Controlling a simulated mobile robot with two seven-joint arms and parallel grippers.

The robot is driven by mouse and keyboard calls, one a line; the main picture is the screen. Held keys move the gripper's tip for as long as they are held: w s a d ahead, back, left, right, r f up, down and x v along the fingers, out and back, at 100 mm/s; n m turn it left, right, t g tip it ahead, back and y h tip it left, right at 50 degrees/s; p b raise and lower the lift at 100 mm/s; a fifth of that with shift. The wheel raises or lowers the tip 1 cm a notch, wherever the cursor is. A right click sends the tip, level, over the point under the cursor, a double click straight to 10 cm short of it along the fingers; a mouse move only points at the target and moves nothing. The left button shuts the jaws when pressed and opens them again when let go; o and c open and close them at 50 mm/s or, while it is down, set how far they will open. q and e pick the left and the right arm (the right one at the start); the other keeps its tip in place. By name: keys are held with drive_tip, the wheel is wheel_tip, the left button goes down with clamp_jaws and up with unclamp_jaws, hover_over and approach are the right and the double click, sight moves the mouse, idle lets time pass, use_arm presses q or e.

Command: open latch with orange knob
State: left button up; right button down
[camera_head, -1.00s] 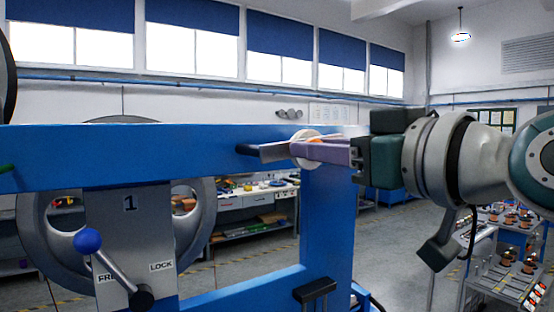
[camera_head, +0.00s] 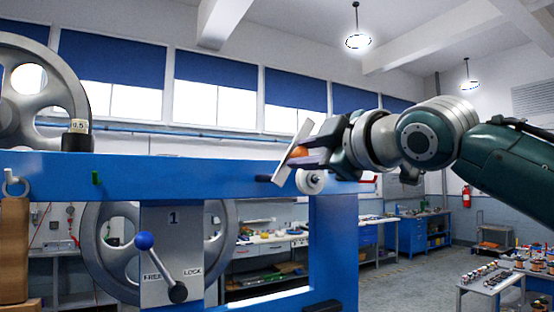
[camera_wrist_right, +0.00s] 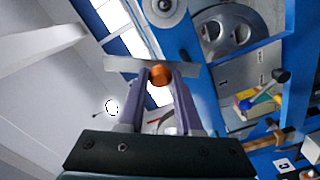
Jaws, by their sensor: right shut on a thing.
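The latch is a light grey flat bar (camera_head: 294,150) with an orange knob (camera_head: 299,151), by the upper right part of the blue frame. The bar is steeply tilted, its upper end rising above the frame's top beam. My right gripper (camera_head: 301,157) comes in from the right and is shut on the knob. In the right wrist view the orange knob (camera_wrist_right: 160,75) sits between the purple fingertips (camera_wrist_right: 160,82), with the latch bar (camera_wrist_right: 120,64) crossing just beyond. Its fingers partly hide the knob in the head view. My left gripper is not in view.
A white roller (camera_head: 311,182) sits just below the knob on the blue frame (camera_head: 180,172). A blue-knobbed lever (camera_head: 160,268) is at the lower left, between FREE and LOCK labels. A large grey pulley wheel (camera_head: 75,95) stands at upper left. Workbenches stand behind.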

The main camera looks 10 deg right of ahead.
drive_tip(key=n, duration=0.1)
drive_tip(key=a+n+p, duration=0.1)
drive_tip(key=n, duration=0.1)
drive_tip(key=a+n, duration=0.1)
drive_tip(key=n, duration=0.1)
drive_tip(key=shift+s+r+p, duration=0.3)
drive_tip(key=n, duration=0.1)
drive_tip(key=a+n, duration=0.1)
drive_tip(key=n, duration=0.1)
drive_tip(key=shift+s+f+p, duration=0.15)
drive_tip(key=shift+s+p, duration=0.05)
drive_tip(key=shift+p, duration=0.2)
drive_tip(key=shift+a+n, duration=0.1)
drive_tip(key=shift+n, duration=0.2)
drive_tip(key=c, duration=0.6)
unclamp_jaws()
